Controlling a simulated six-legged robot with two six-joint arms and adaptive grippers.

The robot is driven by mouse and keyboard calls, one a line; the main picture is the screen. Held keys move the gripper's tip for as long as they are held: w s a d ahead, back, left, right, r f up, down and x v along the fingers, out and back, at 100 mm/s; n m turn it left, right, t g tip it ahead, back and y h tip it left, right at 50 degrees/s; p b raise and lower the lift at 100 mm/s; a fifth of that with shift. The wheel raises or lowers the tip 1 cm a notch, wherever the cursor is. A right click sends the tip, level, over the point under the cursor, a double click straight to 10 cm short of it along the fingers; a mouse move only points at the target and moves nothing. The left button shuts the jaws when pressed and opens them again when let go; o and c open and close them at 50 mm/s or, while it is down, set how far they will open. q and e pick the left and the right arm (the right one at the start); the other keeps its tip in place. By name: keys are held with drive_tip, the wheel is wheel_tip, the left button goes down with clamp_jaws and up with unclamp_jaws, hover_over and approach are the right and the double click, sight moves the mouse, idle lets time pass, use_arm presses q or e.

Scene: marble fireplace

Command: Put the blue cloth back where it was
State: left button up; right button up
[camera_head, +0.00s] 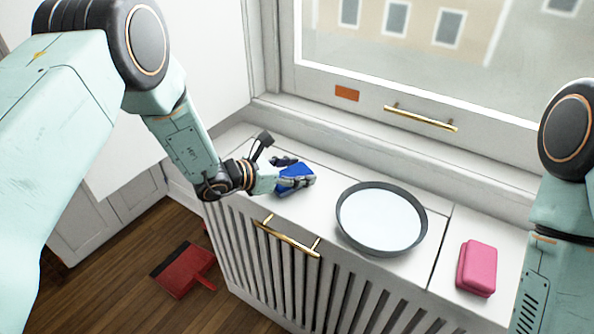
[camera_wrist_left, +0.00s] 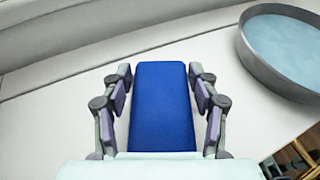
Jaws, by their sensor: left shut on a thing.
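The blue cloth (camera_head: 296,178) is a folded block at the left part of the white cabinet top, below the window. My left gripper (camera_head: 287,174) is shut on it, with fingers on both sides. In the left wrist view, the blue cloth (camera_wrist_left: 162,105) lies between the two fingers of my left gripper (camera_wrist_left: 160,92). I cannot tell whether the cloth touches the surface or is slightly above it. My right gripper is not in view; only part of my right arm shows at the right edge.
A round grey pan (camera_head: 381,218) with pale contents stands right of the cloth; it also shows in the wrist view (camera_wrist_left: 260,62). A pink block (camera_head: 477,268) lies farther right. A gold handle (camera_head: 288,238) juts from the slatted front. A red dustpan (camera_head: 184,270) lies on the wooden floor.

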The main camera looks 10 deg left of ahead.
use_arm(q)
drive_tip(key=shift+f, duration=0.15)
drive_tip(key=o, duration=1.2)
drive_tip(key=shift+r, duration=0.2)
drive_tip(key=p+v, duration=0.2)
drive_tip(key=v, duration=0.8)
drive_tip(key=shift+w+r, duration=0.1)
drive_tip(key=shift+p+v, duration=0.3)
drive_tip(key=shift+v, duration=0.75)
